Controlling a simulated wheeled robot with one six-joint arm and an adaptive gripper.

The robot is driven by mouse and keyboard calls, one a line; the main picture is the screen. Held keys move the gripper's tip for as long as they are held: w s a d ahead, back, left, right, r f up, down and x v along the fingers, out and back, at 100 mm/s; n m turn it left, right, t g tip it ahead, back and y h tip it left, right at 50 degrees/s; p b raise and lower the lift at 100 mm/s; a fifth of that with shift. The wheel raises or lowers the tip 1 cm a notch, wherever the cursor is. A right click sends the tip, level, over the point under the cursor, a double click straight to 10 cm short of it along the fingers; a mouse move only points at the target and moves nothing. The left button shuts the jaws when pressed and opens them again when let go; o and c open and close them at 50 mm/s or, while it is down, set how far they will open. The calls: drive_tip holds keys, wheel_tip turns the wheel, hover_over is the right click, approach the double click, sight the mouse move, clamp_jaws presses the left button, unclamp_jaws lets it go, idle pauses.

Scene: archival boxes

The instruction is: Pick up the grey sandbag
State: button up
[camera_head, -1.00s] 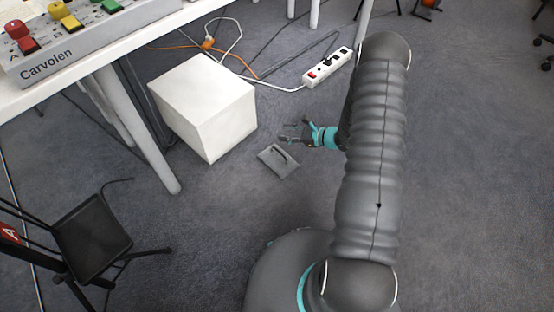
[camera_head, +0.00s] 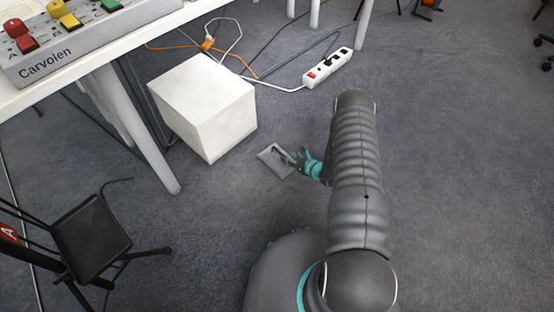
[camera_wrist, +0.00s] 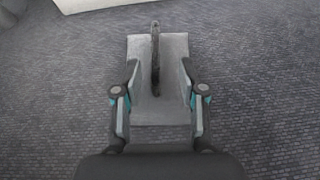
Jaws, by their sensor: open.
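The grey sandbag (camera_head: 270,154) is a flat grey rectangle lying on the carpet, with a dark strap handle (camera_wrist: 155,58) standing along its middle. In the wrist view the sandbag (camera_wrist: 174,48) lies straight ahead, with the strap between my two fingers. My gripper (camera_head: 291,158) is at the sandbag's right side in the head view and hides part of it. In the wrist view my gripper (camera_wrist: 158,82) is open, one finger on each side of the strap. I cannot tell whether the fingers touch the bag.
A white box (camera_head: 205,108) stands just left of the sandbag, and its edge (camera_wrist: 95,5) shows in the wrist view. A power strip (camera_head: 328,68) with cables lies behind. A white table (camera_head: 85,62) and a black chair (camera_head: 92,238) are at left. Carpet (camera_head: 460,180) at right is clear.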

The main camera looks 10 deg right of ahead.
sight(278, 150)
drive_tip(key=shift+x, duration=0.8)
drive_tip(key=w+a, duration=0.1)
drive_tip(key=w+a+f, duration=0.1)
drive_tip(key=w+a, duration=0.1)
drive_tip(key=shift+w, duration=0.15)
drive_tip(key=shift+w+a+f, duration=0.15)
drive_tip(key=shift+w+a, duration=0.05)
drive_tip(key=shift+w, duration=0.2)
clamp_jaws()
